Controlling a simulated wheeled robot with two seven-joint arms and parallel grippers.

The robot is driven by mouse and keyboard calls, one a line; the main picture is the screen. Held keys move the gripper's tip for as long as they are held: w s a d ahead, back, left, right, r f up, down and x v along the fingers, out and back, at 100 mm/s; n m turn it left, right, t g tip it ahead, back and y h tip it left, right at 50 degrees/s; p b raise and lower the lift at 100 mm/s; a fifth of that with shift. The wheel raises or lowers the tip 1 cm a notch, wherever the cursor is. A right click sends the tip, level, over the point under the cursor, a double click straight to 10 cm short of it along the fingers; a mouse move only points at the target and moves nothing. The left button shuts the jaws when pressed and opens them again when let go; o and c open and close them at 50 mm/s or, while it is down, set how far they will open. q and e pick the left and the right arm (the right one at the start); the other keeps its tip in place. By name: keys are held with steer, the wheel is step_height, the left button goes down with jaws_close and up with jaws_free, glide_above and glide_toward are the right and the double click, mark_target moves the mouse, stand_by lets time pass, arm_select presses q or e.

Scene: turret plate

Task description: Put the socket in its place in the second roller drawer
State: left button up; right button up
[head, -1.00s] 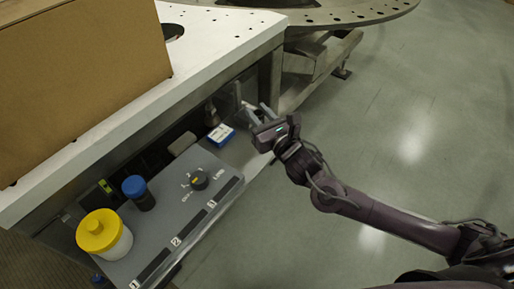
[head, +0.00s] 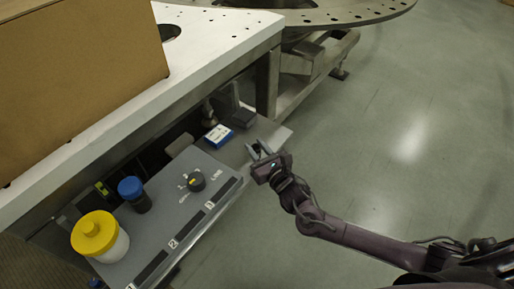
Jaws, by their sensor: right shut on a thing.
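My right gripper (head: 257,149) comes in from the right, over the right end of a grey drawer or shelf (head: 232,153) under the white bench top. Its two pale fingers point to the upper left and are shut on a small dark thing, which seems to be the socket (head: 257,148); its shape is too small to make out. I cannot tell how high it is above the grey surface. A blue-and-white box (head: 219,136) and a dark block (head: 243,118) sit behind the gripper. My left gripper is not in view.
The white bench top (head: 205,58) with a cardboard box (head: 80,70) overhangs. Open floor lies right.

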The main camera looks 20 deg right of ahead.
steer(key=shift+f, duration=0.1)
steer(key=o, duration=1)
steer(key=shift+s, duration=0.1)
steer(key=v, duration=1.1)
steer(key=shift+s, duration=0.4)
steer(key=shift+d, duration=0.2)
